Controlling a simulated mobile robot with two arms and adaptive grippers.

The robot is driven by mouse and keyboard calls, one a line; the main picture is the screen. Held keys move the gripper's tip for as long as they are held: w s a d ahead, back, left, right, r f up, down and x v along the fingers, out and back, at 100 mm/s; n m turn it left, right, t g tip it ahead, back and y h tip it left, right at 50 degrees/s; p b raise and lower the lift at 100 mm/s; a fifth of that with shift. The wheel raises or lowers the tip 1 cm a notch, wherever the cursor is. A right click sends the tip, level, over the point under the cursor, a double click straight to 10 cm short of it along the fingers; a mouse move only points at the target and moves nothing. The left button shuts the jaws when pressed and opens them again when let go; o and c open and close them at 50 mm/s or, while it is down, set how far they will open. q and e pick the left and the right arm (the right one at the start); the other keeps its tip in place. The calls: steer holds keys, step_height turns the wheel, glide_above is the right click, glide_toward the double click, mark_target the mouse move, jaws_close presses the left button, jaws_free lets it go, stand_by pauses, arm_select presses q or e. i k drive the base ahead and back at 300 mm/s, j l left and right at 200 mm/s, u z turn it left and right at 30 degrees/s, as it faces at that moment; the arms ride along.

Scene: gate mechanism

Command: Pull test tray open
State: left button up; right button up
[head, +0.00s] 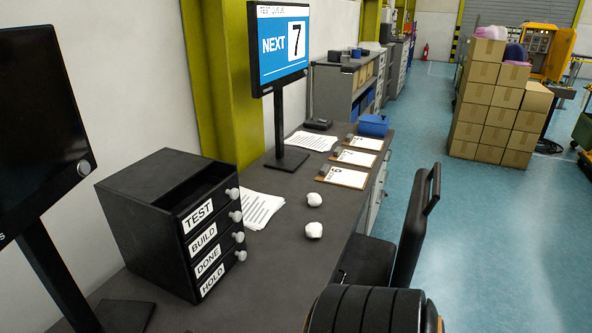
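A black drawer unit (140,222) stands on the dark desk at the lower left. The test tray (183,222) is its top drawer, with a white TEST label and a pale round knob (232,194). Its front looks in line with the drawers below. A dark recess shows at the top of the unit behind this front. The trays below are labelled BUILD (189,245), DONE (194,272) and HOLD, each with a similar knob. Neither of my grippers is in view.
Papers (258,209) and two white crumpled lumps (314,230) lie on the desk (270,270) right of the unit. A monitor (283,45) reads NEXT 7. A black chair (408,235) stands at the desk's right edge. Blue floor is open further right, before stacked boxes (490,105).

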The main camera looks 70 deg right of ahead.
mark_target(177, 192)
steer(key=z, duration=1.6)
steer(key=k+l, duration=0.05)
steer(key=l, duration=0.05)
